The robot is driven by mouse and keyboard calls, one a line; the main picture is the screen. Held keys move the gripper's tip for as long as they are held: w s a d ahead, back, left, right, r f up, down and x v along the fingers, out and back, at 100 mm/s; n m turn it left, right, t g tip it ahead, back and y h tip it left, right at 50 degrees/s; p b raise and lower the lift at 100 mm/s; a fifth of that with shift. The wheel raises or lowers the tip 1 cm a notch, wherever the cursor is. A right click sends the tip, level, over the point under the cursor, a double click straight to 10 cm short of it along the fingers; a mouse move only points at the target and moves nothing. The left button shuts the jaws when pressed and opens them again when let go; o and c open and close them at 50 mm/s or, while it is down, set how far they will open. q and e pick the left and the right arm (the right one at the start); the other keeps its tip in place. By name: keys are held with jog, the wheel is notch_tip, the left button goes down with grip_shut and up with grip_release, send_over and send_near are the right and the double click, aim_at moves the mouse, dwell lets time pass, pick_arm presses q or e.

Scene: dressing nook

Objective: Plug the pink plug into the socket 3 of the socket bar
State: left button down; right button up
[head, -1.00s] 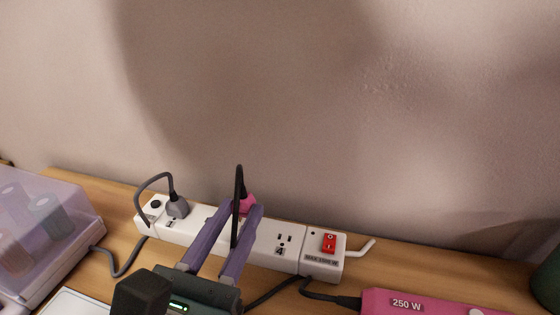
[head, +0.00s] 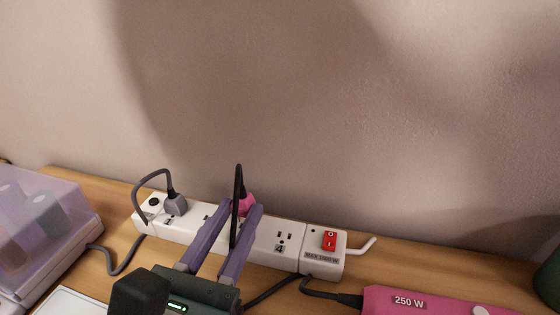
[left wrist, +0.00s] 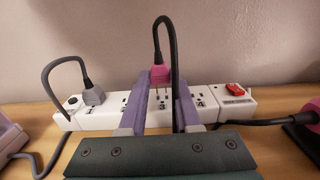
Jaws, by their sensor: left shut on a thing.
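The white socket bar (head: 262,247) lies along the back of the wooden top, against the wall side. My left gripper (head: 239,205) is shut on the pink plug (head: 249,202), whose dark cord loops up and over. The left wrist view shows the pink plug (left wrist: 160,74) between the purple fingers, above the outlet labelled 3 (left wrist: 162,107). Its metal prongs (left wrist: 158,92) show below its body, pointing down; whether their tips touch the bar I cannot tell. In the head view the fingers hide socket 3. My right gripper is not in view.
A grey plug (head: 175,204) sits in socket 1 at the bar's left. Socket 4 (head: 284,238) is empty, beside a red switch (head: 329,241). A translucent box (head: 60,215) stands left, a pink 250 W device (head: 435,302) front right. Dark cords run in front of the bar.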

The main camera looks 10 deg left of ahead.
pick_arm(q)
jog(key=shift+f+b, duration=0.3)
jog(key=shift+f, duration=0.1)
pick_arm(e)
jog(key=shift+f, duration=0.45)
pick_arm(q)
jog(key=shift+s+d+f+b, duration=0.1)
jog(key=shift+f+b, duration=0.4)
jog(key=shift+b, duration=0.05)
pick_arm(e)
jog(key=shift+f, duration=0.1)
pick_arm(q)
jog(key=shift+s+d+f+b, duration=0.1)
jog(key=shift+f+b, duration=0.35)
jog(key=shift+f, duration=0.1)
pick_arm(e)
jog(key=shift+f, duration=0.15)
pick_arm(q)
jog(key=shift+f, duration=0.1)
jog(key=shift+s+d, duration=0.1)
jog(key=shift+r+p, duration=0.55)
jog(key=shift+r, duration=0.15)
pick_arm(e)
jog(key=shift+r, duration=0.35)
pick_arm(q)
jog(key=shift+r+p, duration=0.3)
jog(key=shift+r, duration=0.1)
jog(key=shift+w+a, duration=0.2)
